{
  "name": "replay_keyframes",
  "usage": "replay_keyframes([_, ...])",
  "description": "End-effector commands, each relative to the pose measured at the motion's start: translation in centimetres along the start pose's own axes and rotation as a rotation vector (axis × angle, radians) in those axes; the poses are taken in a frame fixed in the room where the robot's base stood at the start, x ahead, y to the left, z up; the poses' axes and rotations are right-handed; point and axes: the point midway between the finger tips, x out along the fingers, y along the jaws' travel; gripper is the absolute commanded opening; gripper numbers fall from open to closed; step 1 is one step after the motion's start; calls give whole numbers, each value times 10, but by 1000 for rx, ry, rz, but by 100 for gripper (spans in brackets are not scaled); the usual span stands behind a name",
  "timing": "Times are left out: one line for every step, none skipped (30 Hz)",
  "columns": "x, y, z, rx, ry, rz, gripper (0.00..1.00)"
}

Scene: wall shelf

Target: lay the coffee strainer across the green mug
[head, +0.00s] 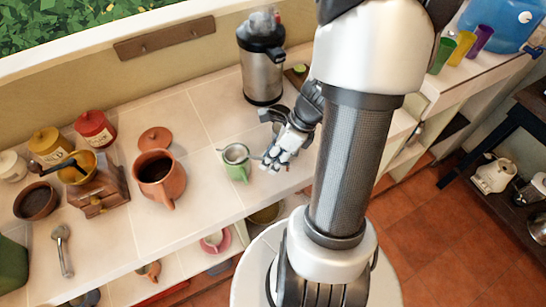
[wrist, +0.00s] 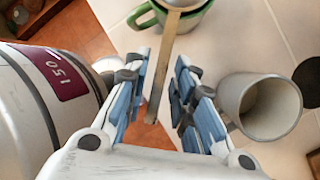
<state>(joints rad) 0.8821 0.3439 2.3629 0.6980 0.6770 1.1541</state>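The green mug (head: 236,172) stands upright on the tiled counter, and its green rim and handle show at the top of the wrist view (wrist: 143,16). The coffee strainer (head: 236,153) sits over the mug's mouth with its round mesh bowl. Its flat handle (wrist: 163,62) reaches from the mug down between my fingers. My gripper (head: 270,160) is just right of the mug in the head view. In the wrist view its blue-padded fingers (wrist: 158,103) are apart, with a gap on both sides of the handle. The strainer's bowl is mostly cut off in the wrist view.
A steel urn (head: 262,75) stands behind my gripper. A terracotta pot (head: 160,180), wooden grinder (head: 108,193) and spoon (head: 63,250) are to the left. The counter's front edge is near, with a lower shelf below.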

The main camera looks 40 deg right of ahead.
Motion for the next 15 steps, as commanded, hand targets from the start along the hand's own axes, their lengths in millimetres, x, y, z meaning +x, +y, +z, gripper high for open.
replay_keyframes([0, 0, 0, 0, 0, 0, 29])
replay_keyframes([0, 0, 0, 0, 0, 0, 29])
replay_keyframes([0, 0, 0, 0, 0, 0, 29])
replay_keyframes([0, 0, 0, 0, 0, 0, 29])
replay_keyframes([0, 0, 0, 0, 0, 0, 29])
replay_keyframes([0, 0, 0, 0, 0, 0, 29])
replay_keyframes([0, 0, 0, 0, 0, 0, 29])
replay_keyframes([0, 0, 0, 0, 0, 0, 29])
replay_keyframes([0, 0, 0, 0, 0, 0, 29])
replay_keyframes([-1, 0, 0, 0, 0, -1, 29])
replay_keyframes([-3, -1, 0, -1, -1, -2, 29])
replay_keyframes([-6, -1, 0, -1, -1, -3, 29])
replay_keyframes([-9, -1, 1, 0, -2, -4, 29])
replay_keyframes([-12, -1, 1, -1, -3, -4, 29])
replay_keyframes([-18, -2, 1, -2, -2, -6, 29])
